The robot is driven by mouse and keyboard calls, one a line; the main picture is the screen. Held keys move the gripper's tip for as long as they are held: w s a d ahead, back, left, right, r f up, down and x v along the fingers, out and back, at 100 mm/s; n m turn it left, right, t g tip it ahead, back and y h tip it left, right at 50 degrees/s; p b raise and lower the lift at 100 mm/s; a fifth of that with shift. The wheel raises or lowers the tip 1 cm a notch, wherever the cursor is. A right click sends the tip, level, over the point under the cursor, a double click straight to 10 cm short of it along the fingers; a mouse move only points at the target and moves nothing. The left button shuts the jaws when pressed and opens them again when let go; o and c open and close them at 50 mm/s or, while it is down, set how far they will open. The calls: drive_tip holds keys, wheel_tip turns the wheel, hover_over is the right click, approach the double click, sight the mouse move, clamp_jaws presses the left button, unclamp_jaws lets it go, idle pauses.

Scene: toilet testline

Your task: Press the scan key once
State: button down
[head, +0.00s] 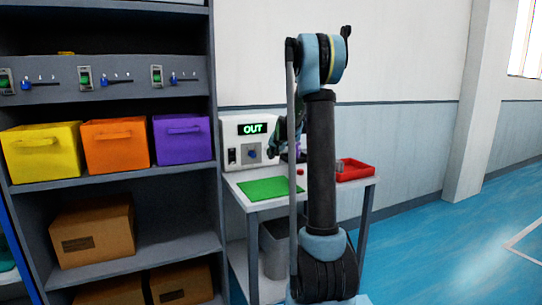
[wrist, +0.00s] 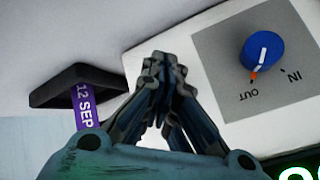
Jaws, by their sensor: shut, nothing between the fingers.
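The white panel box (head: 228,130) stands on the table against the wall, with a green display (head: 252,128) reading OUT. Its blue knob (head: 252,154) sits on a grey plate; in the wrist view the knob (wrist: 262,52) has its pointer at the OUT mark. My gripper (wrist: 163,62) is shut and empty, its tips over the white box, left of the knob plate in the wrist view. In the head view my arm hides the box's right part. I cannot make out a key marked scan; the fingers may cover it.
A black holder (wrist: 75,82) with a purple strip marked 12 SEP is beside my fingers. A green mat (head: 270,188), a small red object (head: 300,171) and a red tray (head: 355,169) are on the table. A shelf with coloured bins stands left.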

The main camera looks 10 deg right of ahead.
drive_tip(key=shift+s+d, duration=0.15)
drive_tip(key=shift+s, duration=0.3)
drive_tip(key=shift+s+d, duration=0.25)
drive_tip(key=shift+s, duration=0.55)
drive_tip(key=shift+s+d, duration=0.25)
drive_tip(key=shift+s, duration=0.55)
drive_tip(key=shift+s+d, duration=0.25)
drive_tip(key=shift+s, duration=0.55)
